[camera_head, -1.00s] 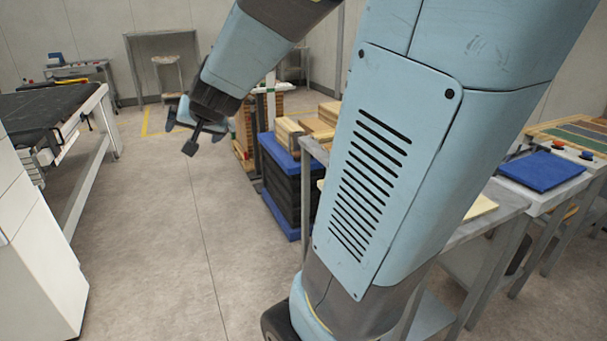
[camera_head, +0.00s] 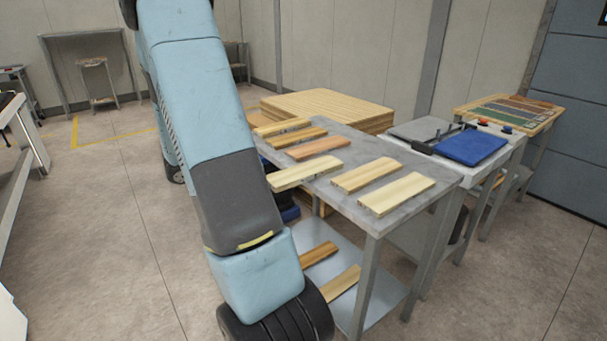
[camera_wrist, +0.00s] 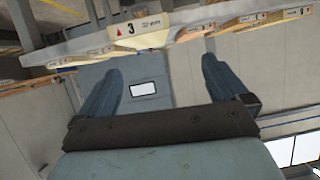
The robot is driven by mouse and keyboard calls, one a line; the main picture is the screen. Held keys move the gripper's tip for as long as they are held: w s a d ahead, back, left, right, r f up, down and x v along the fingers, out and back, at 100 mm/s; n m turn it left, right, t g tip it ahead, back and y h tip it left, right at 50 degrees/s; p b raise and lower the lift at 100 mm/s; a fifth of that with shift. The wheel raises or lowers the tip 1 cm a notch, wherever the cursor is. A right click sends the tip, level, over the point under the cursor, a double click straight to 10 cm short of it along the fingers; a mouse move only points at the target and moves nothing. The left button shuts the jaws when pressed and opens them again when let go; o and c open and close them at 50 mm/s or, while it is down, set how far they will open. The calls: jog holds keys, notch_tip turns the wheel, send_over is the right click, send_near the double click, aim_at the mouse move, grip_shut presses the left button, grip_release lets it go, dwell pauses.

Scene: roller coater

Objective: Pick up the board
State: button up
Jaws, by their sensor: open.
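Several wooden boards lie on a grey table in the head view. A pale board (camera_head: 305,172) sticks out over the table's left edge. Two more pale boards, one in the middle (camera_head: 367,174) and one near the front corner (camera_head: 396,193), lie flat beside it. A reddish board (camera_head: 318,148) and others lie farther back. In the wrist view my gripper (camera_wrist: 162,68) is open, with nothing between its blue fingers. Beyond the fingertips is a pale wooden end face (camera_wrist: 147,30) labelled "3", apart from them. My gripper is out of sight in the head view.
The grey table (camera_head: 362,210) has a lower shelf with two boards (camera_head: 341,282). A stack of wooden sheets (camera_head: 325,104) stands behind. A blue pad (camera_head: 470,147) lies on a white stand to the right.

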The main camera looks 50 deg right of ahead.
jog(key=s+g, duration=0.1)
jog(key=s, duration=0.1)
send_near(290, 174)
jog(key=shift+m, duration=0.3)
jog(key=x, duration=0.4)
jog(key=shift+f, duration=0.2)
jog(key=shift+x, duration=2.6)
jog(key=shift+s+r, duration=0.1)
jog(key=shift+r, duration=0.05)
jog(key=shift+c, duration=0.4)
jog(key=c, duration=0.9)
jog(key=shift+r, duration=0.6)
notch_tip(290, 174, up, 2)
jog(key=shift+r, duration=0.2)
jog(key=a+r, duration=0.1)
jog(key=r, duration=0.1)
jog(key=a+r, duration=0.1)
jog(key=a, duration=0.1)
jog(key=s+a+r, duration=0.1)
jog(key=a+r, duration=0.1)
jog(key=shift+r, duration=0.35)
jog(key=a+r, duration=0.1)
jog(key=a, duration=0.2)
jog(key=s+a+r, duration=0.1)
jog(key=a, duration=0.1)
jog(key=a+r, duration=0.1)
jog(key=a, duration=0.2)
jog(key=shift+s+a+r, duration=0.3)
jog(key=shift+a+r, duration=0.05)
jog(key=shift+r, duration=0.05)
